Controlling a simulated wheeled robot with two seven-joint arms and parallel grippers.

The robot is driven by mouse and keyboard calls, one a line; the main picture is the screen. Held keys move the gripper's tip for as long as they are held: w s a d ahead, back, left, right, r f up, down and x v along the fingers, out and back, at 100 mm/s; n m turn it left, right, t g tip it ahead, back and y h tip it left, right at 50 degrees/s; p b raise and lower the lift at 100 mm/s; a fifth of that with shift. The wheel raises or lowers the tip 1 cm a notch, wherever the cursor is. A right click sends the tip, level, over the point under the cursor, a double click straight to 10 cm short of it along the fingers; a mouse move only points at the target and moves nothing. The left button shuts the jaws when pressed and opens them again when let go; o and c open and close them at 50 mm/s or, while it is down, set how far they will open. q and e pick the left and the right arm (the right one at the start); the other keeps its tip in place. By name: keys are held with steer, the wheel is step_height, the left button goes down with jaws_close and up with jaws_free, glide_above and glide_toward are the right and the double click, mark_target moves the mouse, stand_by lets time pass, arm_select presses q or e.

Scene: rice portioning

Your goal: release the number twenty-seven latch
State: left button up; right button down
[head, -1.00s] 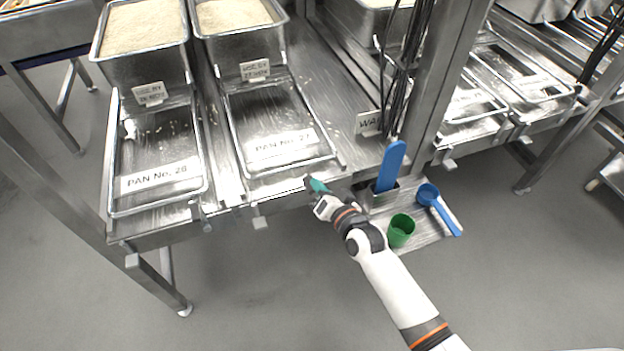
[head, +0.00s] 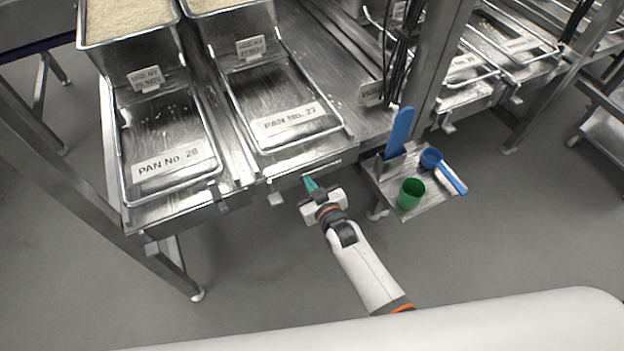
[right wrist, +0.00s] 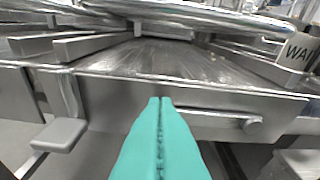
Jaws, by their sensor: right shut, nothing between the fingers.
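The steel tray labelled PAN No. 27 (head: 240,112) sits on the shelf. On the front rail below it are a flat metal tab (head: 276,198) at the left and a thin horizontal rod (head: 328,167) at the right. The right wrist view shows the tab (right wrist: 62,134) and the rod (right wrist: 215,112) with its round end. I cannot tell which part is the latch. My right gripper (head: 309,184) has teal fingers, shut and empty, just in front of the rail. In the right wrist view its tips (right wrist: 160,100) overlap the rod's left end; contact is unclear. My left gripper is out of view.
A side shelf (head: 420,200) at the right holds a green cup (head: 410,194), a blue scoop (head: 432,158) and a blue paddle (head: 399,135). Open floor lies in front.

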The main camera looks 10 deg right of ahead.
steer(key=shift+a+f, duration=0.15)
steer(key=shift+f, duration=0.45)
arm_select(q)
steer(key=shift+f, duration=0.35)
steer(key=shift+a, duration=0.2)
arm_select(e)
steer(key=shift+s+f, duration=0.1)
steer(key=shift+f, duration=0.05)
